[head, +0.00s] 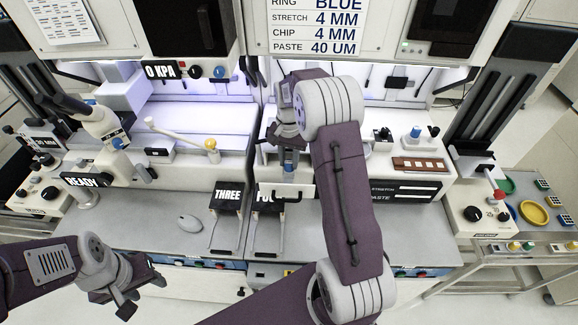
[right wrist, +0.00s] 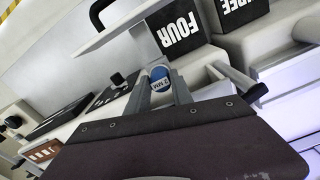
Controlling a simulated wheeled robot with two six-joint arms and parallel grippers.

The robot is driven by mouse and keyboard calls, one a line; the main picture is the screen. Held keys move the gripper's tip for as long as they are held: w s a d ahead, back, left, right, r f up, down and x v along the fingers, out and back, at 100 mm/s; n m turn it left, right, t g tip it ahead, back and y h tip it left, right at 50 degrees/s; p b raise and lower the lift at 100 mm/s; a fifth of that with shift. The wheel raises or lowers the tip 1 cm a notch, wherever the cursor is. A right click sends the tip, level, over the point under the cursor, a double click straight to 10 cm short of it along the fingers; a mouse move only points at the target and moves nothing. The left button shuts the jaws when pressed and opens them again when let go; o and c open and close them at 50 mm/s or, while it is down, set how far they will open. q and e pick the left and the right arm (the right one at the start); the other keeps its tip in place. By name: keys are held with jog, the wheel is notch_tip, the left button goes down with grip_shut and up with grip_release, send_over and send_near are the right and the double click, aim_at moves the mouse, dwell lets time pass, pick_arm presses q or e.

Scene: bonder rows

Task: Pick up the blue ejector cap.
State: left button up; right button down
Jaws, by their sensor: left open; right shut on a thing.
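The blue ejector cap (right wrist: 158,73) has a pale face that appears to read 2 MM. It sits between the two fingers of my right gripper (right wrist: 160,88) in the right wrist view. In the head view a bit of blue (head: 289,166) shows just under my right gripper (head: 289,148), which is shut on it. Whether the cap still touches what is below it I cannot tell. My left gripper (head: 126,300) is open and empty at the lower left, in front of the bench and far from the cap.
Black boxes marked THREE (head: 228,196) and FOUR (right wrist: 180,32) are close by. A mouse (head: 189,223) lies on the grey bench. Another blue-topped knob (head: 415,132) stands on the right machine, near a brown strip (head: 418,164). A side cart holds a yellow ring (head: 534,213).

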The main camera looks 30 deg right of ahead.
aim_at(289, 162)
jog(key=shift+r, duration=0.1)
jog(key=shift+w+r, duration=0.1)
jog(key=shift+r, duration=0.25)
notch_tip(289, 162, up, 3)
jog(key=shift+f+b, duration=0.1)
jog(key=shift+b, duration=0.45)
jog(key=s+d+r+b, duration=0.1)
jog(key=s+d+r, duration=0.4)
jog(key=d, duration=0.5)
notch_tip(289, 162, up, 2)
jog(key=shift+s+d+r, duration=0.15)
jog(key=shift+s+d, duration=0.05)
jog(key=shift+s, duration=0.05)
